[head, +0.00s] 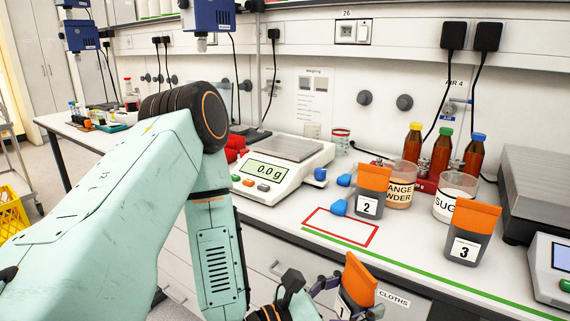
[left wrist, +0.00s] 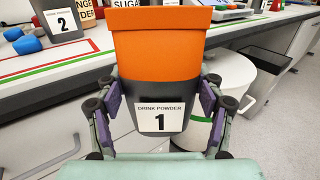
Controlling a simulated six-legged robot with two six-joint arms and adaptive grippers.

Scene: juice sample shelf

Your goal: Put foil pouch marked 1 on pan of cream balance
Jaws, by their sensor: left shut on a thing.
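The foil pouch marked 1 (left wrist: 160,85) has an orange top and a dark grey body with a white label. My left gripper (left wrist: 160,110) is shut on its sides and holds it upright in front of the bench. The cream balance (head: 272,182) stands on the bench behind my left arm, reading 0.0 g. Its grey pan (head: 284,146) is empty. My right gripper is not in view.
Pouch 2 (head: 371,190) and pouch 3 (head: 472,233) stand on the bench. Powder tubs, brown bottles (head: 441,153) and blue stoppers (head: 338,207) are near them. A red outlined rectangle (head: 341,229) is bare. A second balance (head: 551,268) is at the right edge.

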